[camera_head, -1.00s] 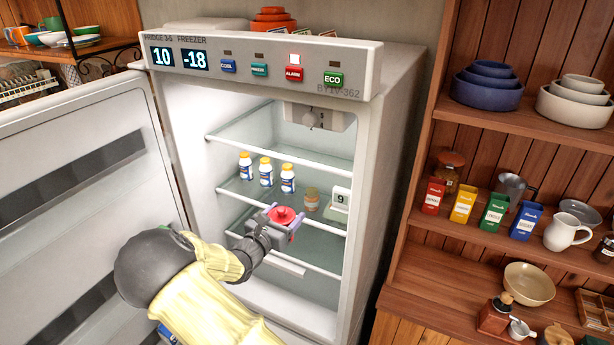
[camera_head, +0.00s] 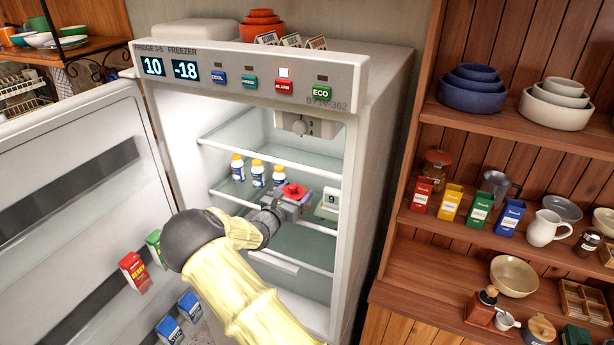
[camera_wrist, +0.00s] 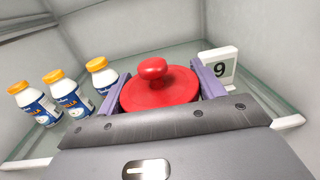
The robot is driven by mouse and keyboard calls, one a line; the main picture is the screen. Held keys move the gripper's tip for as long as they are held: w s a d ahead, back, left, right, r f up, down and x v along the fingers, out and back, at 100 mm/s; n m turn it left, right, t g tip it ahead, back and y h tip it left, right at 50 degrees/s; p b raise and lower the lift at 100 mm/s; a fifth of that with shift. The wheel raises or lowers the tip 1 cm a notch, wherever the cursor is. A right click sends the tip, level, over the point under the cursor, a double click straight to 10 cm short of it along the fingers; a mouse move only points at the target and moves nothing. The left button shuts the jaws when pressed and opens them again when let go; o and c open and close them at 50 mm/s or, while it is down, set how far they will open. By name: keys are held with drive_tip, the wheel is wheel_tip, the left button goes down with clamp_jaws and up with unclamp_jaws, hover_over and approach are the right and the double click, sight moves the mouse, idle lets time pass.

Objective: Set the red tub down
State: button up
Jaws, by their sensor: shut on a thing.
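The red tub (camera_head: 293,191) has a round lid with a knob. It is inside the open fridge, between the two fingers of my gripper (camera_head: 292,200), at the level of the middle glass shelf (camera_head: 228,196). In the wrist view the red tub (camera_wrist: 160,88) sits upright between the purple fingers of my gripper (camera_wrist: 160,90), which is shut on it. My gripper body hides the tub's lower part, so I cannot tell whether it touches the shelf.
Three white bottles with orange caps (camera_head: 258,174) stand on the middle shelf left of the tub. A number 9 card (camera_head: 331,199) stands to its right. The fridge door (camera_head: 75,200) is open at left, with cartons (camera_head: 135,271) in it.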

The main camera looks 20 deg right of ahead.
drive_tip(key=x, duration=0.3)
drive_tip(key=shift+w+d+p, duration=0.25)
drive_tip(key=shift+p, duration=0.15)
